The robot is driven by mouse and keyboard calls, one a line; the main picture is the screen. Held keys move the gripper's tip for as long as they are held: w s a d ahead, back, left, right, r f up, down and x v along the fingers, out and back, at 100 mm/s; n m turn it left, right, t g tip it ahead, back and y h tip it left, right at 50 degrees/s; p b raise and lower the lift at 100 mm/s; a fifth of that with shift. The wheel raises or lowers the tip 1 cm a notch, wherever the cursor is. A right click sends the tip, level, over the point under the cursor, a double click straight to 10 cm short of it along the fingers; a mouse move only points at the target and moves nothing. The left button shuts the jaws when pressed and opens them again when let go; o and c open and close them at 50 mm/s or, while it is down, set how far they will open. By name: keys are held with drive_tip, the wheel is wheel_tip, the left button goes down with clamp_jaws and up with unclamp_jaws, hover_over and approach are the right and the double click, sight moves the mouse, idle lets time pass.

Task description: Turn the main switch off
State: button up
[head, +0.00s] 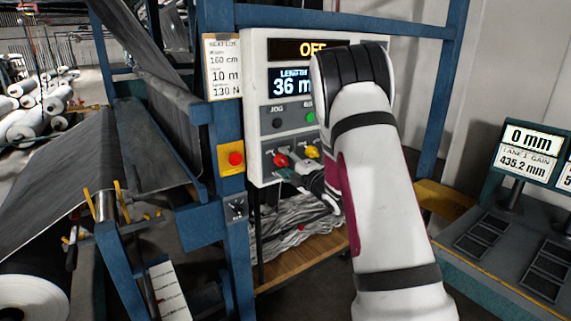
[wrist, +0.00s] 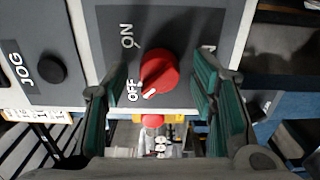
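The main switch is a red rotary knob (wrist: 160,70) on a grey plate marked ON and OFF. Its white pointer mark is at the OFF label. In the head view the red knob (head: 281,160) sits low on the white control panel (head: 257,110), whose top display (head: 312,49) reads OFF. My gripper (wrist: 160,82) is open, with one green-padded finger on each side of the knob and visible gaps between. In the head view my gripper (head: 292,177) is at the panel's lower edge, partly hidden by my arm.
A yellow knob (head: 312,152) is just right of the red one. JOG (head: 277,123) and green (head: 310,117) buttons are above. A red stop button on a yellow box (head: 231,159) is on the blue post at left. A wooden shelf (head: 290,262) is below.

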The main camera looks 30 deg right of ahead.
drive_tip(key=s, duration=1.2)
drive_tip(key=shift+d, duration=0.2)
drive_tip(key=s+a+r+m+g+h, duration=0.4)
drive_tip(key=s+a+r+m+g, duration=0.15)
drive_tip(key=a+r+m, duration=0.45)
drive_tip(key=s+a+m+g+y, duration=0.1)
drive_tip(key=s+a+m+g, duration=0.1)
drive_tip(key=s+a, duration=0.3)
drive_tip(key=s+a+m+g+y, duration=0.1)
drive_tip(key=s+a, duration=0.4)
drive_tip(key=s, duration=0.5)
drive_tip(key=s+a+m+g+y, duration=0.1)
drive_tip(key=s+a+m+g, duration=0.3)
drive_tip(key=s, duration=0.4)
drive_tip(key=shift+s+a+f+m, duration=0.3)
drive_tip(key=shift+a+f+m, duration=0.2)
drive_tip(key=shift+m, duration=0.3)
